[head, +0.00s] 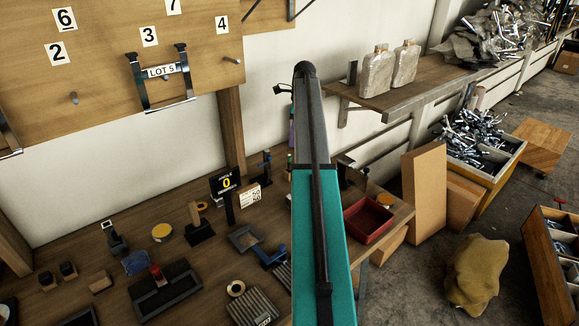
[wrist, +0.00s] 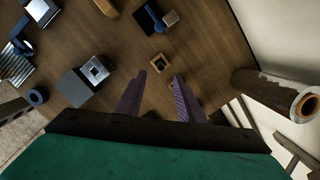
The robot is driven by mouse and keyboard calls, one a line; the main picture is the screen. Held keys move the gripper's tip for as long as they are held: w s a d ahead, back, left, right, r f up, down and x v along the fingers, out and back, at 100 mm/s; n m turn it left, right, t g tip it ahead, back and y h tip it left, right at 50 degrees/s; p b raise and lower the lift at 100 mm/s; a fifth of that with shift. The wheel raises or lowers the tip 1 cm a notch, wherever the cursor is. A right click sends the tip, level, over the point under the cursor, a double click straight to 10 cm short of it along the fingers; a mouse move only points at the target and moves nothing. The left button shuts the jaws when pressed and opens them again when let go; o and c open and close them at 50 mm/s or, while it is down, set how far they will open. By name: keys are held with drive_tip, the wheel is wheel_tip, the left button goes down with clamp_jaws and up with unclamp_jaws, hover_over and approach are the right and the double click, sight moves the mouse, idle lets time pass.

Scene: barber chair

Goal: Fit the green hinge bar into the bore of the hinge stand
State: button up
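My gripper (wrist: 159,78) is open in the wrist view, with a clear gap between its two dark fingers and nothing held. It is above a brown wooden table, and a small square wooden piece with a dark centre (wrist: 158,62) shows just past the fingertips. I cannot pick out the green hinge bar for certain in either view. I cannot tell which piece is the hinge stand: a dark upright stand (head: 199,226) is on the bench in the head view, and a grey block with a square opening (wrist: 93,70) shows in the wrist view. My teal arm hides part of the bench.
The bench (head: 75,232) carries several small items, including a black tray (head: 167,292), a yellow-topped round tin (head: 162,232) and a display reading 0 (head: 226,183). A red tray (head: 368,221) is right of my arm. A shelf with two bottles (head: 390,98) is behind.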

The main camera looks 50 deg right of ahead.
sight(290, 155)
drive_tip(key=shift+w+a+f+p, duration=0.1)
drive_tip(key=shift+w+f+p, duration=0.05)
drive_tip(key=shift+f, duration=0.95)
drive_tip(key=shift+w+a+f+p, duration=0.1)
drive_tip(key=shift+f+p, duration=0.05)
drive_tip(key=shift+f, duration=0.9)
drive_tip(key=shift+f, duration=0.1)
drive_tip(key=shift+w+a+f+p, duration=0.15)
drive_tip(key=shift+f+p, duration=0.35)
drive_tip(key=shift+f, duration=0.75)
drive_tip(key=shift+w+f+p, duration=0.2)
drive_tip(key=shift+f+p, duration=0.25)
drive_tip(key=shift+f, duration=0.8)
clamp_jaws()
